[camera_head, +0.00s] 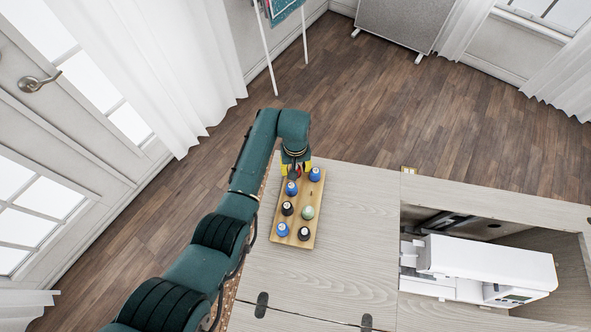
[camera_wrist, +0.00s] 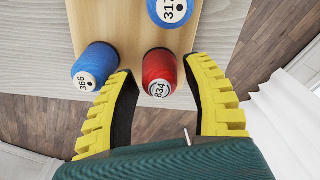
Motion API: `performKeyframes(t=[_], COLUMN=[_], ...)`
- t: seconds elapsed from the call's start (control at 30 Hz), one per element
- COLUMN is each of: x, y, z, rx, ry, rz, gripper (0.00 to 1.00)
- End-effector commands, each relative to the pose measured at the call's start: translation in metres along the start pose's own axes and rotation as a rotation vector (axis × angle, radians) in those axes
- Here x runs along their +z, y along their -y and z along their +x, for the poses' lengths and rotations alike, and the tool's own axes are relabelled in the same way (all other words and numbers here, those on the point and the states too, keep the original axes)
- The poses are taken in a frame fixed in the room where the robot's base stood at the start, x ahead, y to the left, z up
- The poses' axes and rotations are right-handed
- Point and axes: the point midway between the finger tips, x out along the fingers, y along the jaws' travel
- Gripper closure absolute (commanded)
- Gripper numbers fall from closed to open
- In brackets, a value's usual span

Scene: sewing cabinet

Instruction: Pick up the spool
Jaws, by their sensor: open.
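A red spool marked 834 (camera_wrist: 160,72) stands at the end of a wooden board (camera_wrist: 122,32) in the wrist view. My gripper (camera_wrist: 159,84) is open, with one yellow finger on either side of the red spool and small gaps showing. A blue spool marked 366 (camera_wrist: 95,65) is just left of the left finger. Another blue spool, marked 317 (camera_wrist: 170,10), is at the top edge, partly cut off. In the head view my gripper (camera_head: 296,165) is low over the far end of the board (camera_head: 297,222). The red spool is mostly hidden there.
The board lies on the cabinet top (camera_head: 345,235). A white sewing machine (camera_head: 490,265) sits in a recess at right. The cabinet top between is clear.

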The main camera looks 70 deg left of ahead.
Motion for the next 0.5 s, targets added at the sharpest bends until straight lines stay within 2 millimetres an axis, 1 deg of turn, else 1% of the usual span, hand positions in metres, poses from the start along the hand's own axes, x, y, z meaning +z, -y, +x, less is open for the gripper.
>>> performKeyframes(t=[0.2,0.23,0.43,0.5], x=[-0.0007,-0.0007,-0.0006,-0.0005], y=[-0.0004,-0.0003,-0.0002,-0.0002], z=[0.0012,0.0012,0.0013,0.0013], rx=[0.001,0.001,0.001,0.001], ry=[-0.002,-0.002,-0.002,-0.002], rz=[0.000,0.000,0.000,0.000], gripper=[0.50,0.49,0.87,0.89])
